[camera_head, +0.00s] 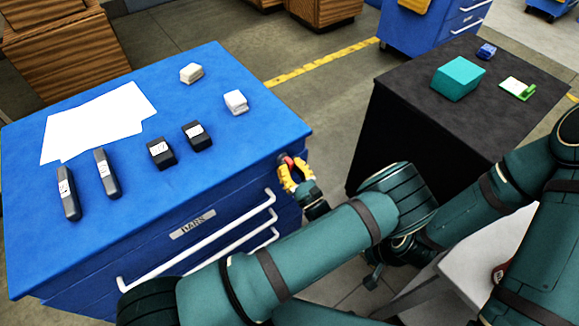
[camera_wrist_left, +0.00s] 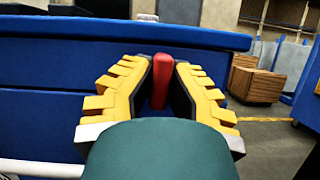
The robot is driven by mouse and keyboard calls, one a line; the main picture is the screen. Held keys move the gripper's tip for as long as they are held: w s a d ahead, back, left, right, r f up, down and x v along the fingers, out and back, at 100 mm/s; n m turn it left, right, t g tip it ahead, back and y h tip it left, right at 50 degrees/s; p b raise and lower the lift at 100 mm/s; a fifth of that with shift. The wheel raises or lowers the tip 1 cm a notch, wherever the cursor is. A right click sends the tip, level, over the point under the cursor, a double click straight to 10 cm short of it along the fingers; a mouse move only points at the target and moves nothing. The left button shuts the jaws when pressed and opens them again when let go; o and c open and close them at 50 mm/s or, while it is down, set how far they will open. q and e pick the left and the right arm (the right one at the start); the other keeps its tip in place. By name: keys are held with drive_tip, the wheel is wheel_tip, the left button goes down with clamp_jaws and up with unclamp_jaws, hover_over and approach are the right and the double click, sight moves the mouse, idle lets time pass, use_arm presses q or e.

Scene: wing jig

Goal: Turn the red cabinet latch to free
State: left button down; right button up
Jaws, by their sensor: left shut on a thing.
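The blue cabinet (camera_head: 228,157) stands at the left in the head view, with several white-handled drawers on its front. The red latch (camera_head: 287,161) is on its front near the top right corner. In the left wrist view the latch (camera_wrist_left: 161,81) is a red upright bar between the yellow fingers. My left gripper (camera_head: 291,172) is shut on the latch, and it also shows in the left wrist view (camera_wrist_left: 161,86). The lower end of the latch and its mount are partly hidden by the fingers.
On the cabinet top lie white sheets (camera_head: 98,118), several dark blocks (camera_head: 161,152) and two light blocks (camera_head: 191,73). A black cabinet (camera_head: 440,110) at the right carries a teal box (camera_head: 458,79). A floor gap lies between the cabinets.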

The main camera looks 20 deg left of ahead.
sight(289, 160)
use_arm(q)
drive_tip(key=shift+w+a+r+n+g+y, duration=0.15)
drive_tip(key=shift+n+g+y, duration=0.25)
drive_tip(key=shift+n, duration=0.3)
drive_tip(key=c, duration=0.9)
unclamp_jaws()
drive_tip(key=shift+c, duration=0.2)
drive_tip(key=shift+r, duration=0.35)
wheel_tip(289, 160, up, 9)
drive_tip(key=shift+r, duration=0.1)
